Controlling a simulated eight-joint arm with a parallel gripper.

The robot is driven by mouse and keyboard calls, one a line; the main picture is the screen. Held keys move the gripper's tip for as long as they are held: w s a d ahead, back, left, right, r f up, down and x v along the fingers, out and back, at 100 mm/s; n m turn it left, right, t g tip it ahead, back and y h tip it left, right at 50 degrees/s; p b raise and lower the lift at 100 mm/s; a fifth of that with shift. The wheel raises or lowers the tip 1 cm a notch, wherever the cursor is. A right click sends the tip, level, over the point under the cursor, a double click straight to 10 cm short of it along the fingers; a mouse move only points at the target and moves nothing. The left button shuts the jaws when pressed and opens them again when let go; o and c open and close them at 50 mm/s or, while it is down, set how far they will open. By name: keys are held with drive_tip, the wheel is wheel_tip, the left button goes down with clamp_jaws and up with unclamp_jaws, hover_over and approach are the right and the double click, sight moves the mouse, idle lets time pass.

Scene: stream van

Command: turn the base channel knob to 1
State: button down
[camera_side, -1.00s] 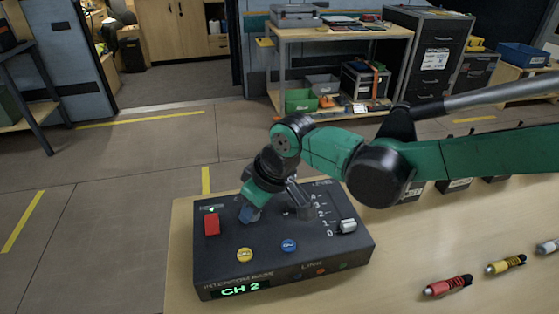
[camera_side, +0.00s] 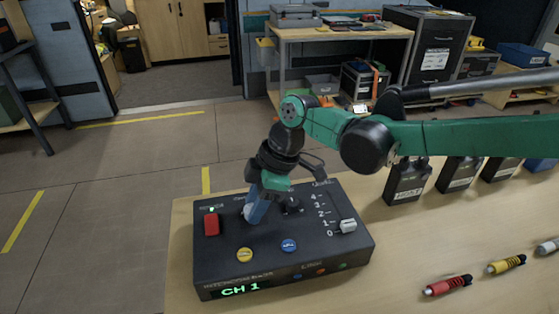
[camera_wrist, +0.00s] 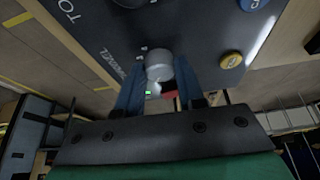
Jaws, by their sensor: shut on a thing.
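The intercom base (camera_side: 215,262) is a dark box on the table, and its green display (camera_side: 240,289) reads CH 1. My gripper (camera_side: 250,213) reaches down to the back left part of its top. In the wrist view the grey round channel knob (camera_wrist: 158,64) sits between the two blue fingers of my gripper (camera_wrist: 158,82), which are shut on it. The word CHANNEL is printed beside it. In the side view the fingers hide most of the knob, and its pointer mark cannot be made out.
Around the knob are a red button (camera_side: 211,225), a yellow button (camera_side: 244,255), a blue button (camera_side: 289,245), a second dark knob (camera_side: 291,205) and a white slider (camera_side: 347,226). Red (camera_side: 448,286) and yellow (camera_side: 506,264) plugs lie at the right. Several dark packs stand behind.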

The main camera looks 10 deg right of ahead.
drive_tip(key=shift+n, duration=0.3)
drive_tip(key=c, duration=0.5)
unclamp_jaws()
drive_tip(key=shift+c, duration=0.2)
drive_tip(key=shift+v, duration=2.8)
